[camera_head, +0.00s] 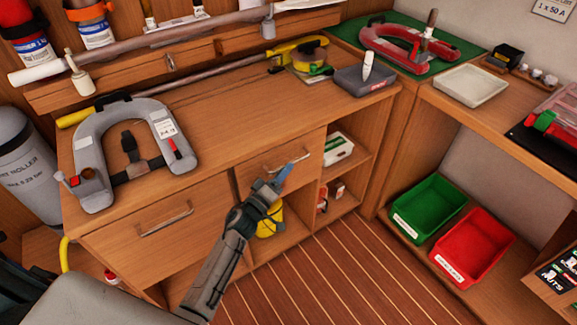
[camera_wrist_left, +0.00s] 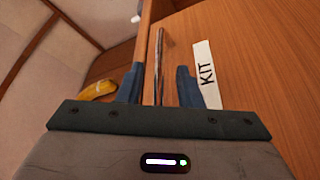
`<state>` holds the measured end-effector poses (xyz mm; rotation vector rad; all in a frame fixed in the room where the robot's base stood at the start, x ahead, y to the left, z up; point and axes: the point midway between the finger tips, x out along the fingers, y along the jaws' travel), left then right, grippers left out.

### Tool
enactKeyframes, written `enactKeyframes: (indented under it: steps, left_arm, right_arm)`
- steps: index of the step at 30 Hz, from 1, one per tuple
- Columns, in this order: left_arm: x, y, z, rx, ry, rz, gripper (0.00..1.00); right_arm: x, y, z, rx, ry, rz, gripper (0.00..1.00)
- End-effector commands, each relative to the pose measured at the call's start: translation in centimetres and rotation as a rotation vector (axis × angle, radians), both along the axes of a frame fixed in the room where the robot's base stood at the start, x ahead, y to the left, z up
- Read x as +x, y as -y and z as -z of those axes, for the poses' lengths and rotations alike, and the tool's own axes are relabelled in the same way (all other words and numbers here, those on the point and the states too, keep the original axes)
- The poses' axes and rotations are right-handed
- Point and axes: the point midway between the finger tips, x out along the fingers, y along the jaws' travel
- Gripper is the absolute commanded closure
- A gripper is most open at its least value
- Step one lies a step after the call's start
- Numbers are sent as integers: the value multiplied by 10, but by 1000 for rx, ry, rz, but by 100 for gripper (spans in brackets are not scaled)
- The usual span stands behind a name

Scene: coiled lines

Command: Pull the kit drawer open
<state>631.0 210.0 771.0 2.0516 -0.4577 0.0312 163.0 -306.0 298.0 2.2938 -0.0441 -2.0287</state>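The kit drawer (camera_head: 309,149) is the right-hand drawer under the wooden counter, and its front looks flush with the cabinet. Its metal bar handle (camera_head: 297,160) shows above my left gripper (camera_head: 284,174), which is at the drawer front. In the left wrist view, the white KIT label (camera_wrist_left: 206,75) is on the wooden front. The handle (camera_wrist_left: 159,60) runs between the two blue fingers of my left gripper (camera_wrist_left: 159,88), with gaps on both sides. The fingers are apart and not closed on it. My right gripper is in neither view.
Another drawer with a handle (camera_head: 166,222) is to the left. Open shelves hold a yellow object (camera_head: 269,222) below and a white box (camera_head: 337,149) to the right. Green (camera_head: 430,207) and red (camera_head: 474,246) bins stand at right. The striped floor (camera_head: 330,270) in front is clear.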

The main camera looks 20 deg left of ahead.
Motion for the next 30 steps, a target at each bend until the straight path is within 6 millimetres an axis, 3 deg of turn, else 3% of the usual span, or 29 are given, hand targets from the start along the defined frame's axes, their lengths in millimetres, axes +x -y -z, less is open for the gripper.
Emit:
enactKeyframes:
  steps: [6, 15, 21, 30]
  left_arm:
    - [19, 6, -4, -2, -1, 0, 67]
    - [21, 7, -4, -1, -1, 0, 67]
    - [21, 7, -4, -1, -1, 0, 100]
    - [20, 8, -4, -1, -1, 0, 100]
  right_arm:
    - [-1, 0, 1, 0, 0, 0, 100]
    - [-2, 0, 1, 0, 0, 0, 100]
    - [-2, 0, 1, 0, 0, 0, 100]
    - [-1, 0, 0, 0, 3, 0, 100]
